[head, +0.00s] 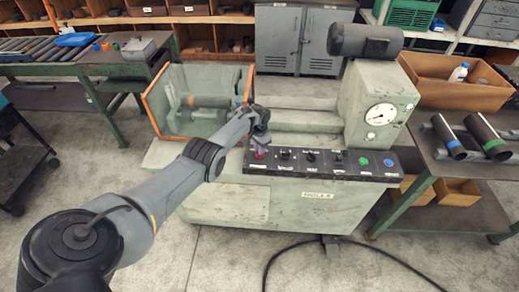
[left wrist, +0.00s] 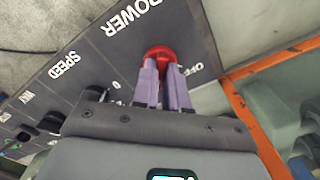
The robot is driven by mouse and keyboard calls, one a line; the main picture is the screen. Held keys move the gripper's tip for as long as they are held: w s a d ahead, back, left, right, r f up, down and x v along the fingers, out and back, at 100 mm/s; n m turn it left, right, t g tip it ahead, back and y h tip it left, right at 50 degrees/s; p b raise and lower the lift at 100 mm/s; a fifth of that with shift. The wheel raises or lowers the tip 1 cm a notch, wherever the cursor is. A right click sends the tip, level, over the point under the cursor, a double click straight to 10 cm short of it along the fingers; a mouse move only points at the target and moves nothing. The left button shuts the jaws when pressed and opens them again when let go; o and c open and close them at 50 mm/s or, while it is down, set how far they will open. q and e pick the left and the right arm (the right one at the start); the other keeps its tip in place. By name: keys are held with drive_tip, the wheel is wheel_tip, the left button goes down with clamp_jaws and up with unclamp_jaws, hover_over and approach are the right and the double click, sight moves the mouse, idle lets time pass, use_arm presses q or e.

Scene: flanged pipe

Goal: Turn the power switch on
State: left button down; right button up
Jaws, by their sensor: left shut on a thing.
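The power switch is a red knob (left wrist: 158,51) on the dark control panel (left wrist: 112,50), under the label POWER. The letters "OF" show beside it, and a "0" shows on its other side. In the head view the red knob (head: 260,155) sits at the left end of the panel (head: 325,177), partly hidden by my gripper. My left gripper (left wrist: 161,72) has its two purple fingers closed on the knob, one on each side. In the head view the left gripper (head: 259,146) reaches down to the panel from above. My right gripper is in neither view.
Black knobs (head: 310,156) and green (head: 363,161) and blue (head: 388,163) buttons sit along the panel to the right. An orange-framed guard (head: 158,127) stands close behind left. A gauge (head: 380,114) is on the machine housing. Pipes (head: 448,134) lie on the right table.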

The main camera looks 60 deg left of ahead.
use_arm(q)
drive_tip(key=shift+m, duration=0.5)
drive_tip(key=c, duration=1.2)
unclamp_jaws()
drive_tip(key=shift+o, duration=0.2)
drive_tip(key=shift+r+p, duration=0.35)
drive_tip(key=shift+r, duration=0.15)
wheel_tip(320, 180, up, 10)
drive_tip(key=p, duration=0.5)
drive_tip(key=shift+f, duration=0.25)
